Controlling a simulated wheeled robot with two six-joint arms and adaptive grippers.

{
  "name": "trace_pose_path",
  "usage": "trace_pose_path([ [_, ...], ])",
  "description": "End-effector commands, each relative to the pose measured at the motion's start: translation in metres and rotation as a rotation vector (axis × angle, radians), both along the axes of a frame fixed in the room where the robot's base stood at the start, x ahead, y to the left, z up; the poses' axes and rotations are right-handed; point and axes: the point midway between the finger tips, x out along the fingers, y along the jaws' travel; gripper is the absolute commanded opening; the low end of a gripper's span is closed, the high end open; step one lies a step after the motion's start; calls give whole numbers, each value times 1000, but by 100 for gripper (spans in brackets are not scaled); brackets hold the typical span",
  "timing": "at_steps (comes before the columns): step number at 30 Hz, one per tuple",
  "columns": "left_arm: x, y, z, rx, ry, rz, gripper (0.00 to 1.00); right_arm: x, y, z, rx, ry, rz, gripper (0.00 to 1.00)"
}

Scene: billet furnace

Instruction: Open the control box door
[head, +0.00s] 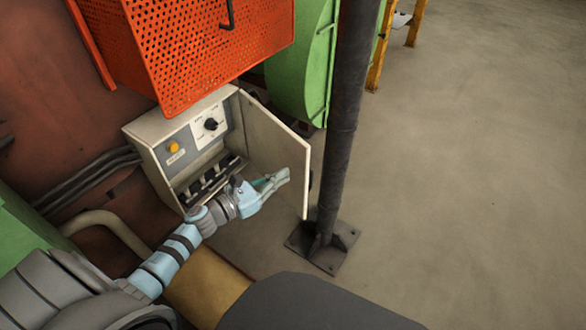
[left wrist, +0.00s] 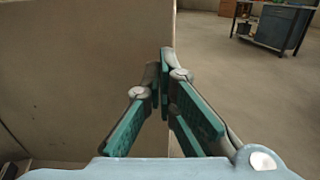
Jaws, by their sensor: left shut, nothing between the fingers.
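The control box (head: 160,165) is a beige cabinet on the left side of the head view. Its door (head: 270,145) stands open, swung out to the right. Inside are a yellow button (head: 173,147), a black rotary knob (head: 211,124) and several dark switches lower down. My left gripper (head: 284,176) is shut and empty in front of the door's inner face, near its free edge. In the left wrist view the closed fingertips (left wrist: 166,55) overlap the edge of the beige door panel (left wrist: 85,75). I cannot tell whether they touch it. My right gripper is out of view.
A dark steel post (head: 345,110) with a bolted base plate stands just right of the door. An orange perforated guard (head: 205,50) hangs above the box. A pale curved pipe (head: 115,228) runs below left. The floor (head: 470,170) at right is clear.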

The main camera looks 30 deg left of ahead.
Motion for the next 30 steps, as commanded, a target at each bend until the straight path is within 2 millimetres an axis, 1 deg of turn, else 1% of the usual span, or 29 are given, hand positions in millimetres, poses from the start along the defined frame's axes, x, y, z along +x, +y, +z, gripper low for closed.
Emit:
trace_pose_path([
  [1, 9, -4, 2, -3, -2, 1, 0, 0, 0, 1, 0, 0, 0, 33],
  [3, 21, -9, 1, -3, -1, 2, 0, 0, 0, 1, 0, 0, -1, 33],
  [8, 37, -18, 0, -2, 0, 1, 0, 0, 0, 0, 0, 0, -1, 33],
  [12, 41, -20, 0, -2, 1, 1, 0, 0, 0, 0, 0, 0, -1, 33],
  [20, 42, -20, 0, -2, 1, 2, 0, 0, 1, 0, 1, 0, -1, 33],
  [23, 47, -23, 0, -3, -1, 20, 0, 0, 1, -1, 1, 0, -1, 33],
  [28, 74, -36, -2, -6, 0, 111, 0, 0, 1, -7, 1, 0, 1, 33],
  [30, 84, -33, -3, -3, 1, 147, 0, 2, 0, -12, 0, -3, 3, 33],
])
